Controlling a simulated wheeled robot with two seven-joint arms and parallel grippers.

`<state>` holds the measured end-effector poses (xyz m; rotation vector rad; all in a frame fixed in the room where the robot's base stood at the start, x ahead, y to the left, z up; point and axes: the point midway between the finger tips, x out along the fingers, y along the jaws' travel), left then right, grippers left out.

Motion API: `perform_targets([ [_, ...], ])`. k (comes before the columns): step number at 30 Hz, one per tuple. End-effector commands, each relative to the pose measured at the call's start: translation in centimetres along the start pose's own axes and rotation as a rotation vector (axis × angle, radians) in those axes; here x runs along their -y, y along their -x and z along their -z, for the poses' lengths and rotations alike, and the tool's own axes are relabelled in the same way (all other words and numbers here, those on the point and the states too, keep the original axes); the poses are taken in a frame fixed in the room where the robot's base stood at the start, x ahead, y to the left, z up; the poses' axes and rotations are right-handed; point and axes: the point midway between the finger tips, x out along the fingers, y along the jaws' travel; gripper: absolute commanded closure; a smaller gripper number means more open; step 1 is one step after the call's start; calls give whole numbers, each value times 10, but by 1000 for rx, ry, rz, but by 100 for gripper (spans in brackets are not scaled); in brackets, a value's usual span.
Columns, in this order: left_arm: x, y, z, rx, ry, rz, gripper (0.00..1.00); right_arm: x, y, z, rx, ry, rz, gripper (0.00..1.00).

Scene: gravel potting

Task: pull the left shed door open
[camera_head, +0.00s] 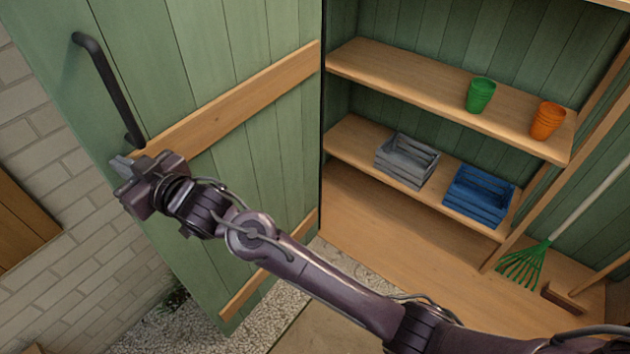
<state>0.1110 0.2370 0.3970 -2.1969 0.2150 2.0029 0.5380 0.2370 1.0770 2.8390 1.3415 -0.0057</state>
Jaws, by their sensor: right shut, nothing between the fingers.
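The left shed door (245,50), green planks with wooden cross battens, stands swung open on the left, and the shed interior shows beside it. Its dark bar handle (108,90) is near the door's outer edge. My right gripper (121,166) is at the outer edge of the door, just below the handle's lower end. It is shut with nothing in it and is not around the handle. I cannot tell whether it touches the door. My right arm crosses in front of the door's lower part. My left gripper is out of view.
Shed shelves hold a green pot (480,95), an orange pot (547,121), a grey crate (407,160) and a blue crate (479,196). A green rake (524,264) leans at right. A brick wall (70,215) stands behind the door. Gravel (190,325) lies below.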

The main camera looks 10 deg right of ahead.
Motion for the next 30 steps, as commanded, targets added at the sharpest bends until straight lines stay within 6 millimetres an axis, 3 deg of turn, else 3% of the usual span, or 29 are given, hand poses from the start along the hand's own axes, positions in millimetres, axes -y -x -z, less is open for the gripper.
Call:
perform_targets([
  [17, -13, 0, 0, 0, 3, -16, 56, -1, -2, 0, -1, 0, 1, 100],
  [30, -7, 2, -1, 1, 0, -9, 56, -2, -2, 1, -1, 0, 0, 100],
])
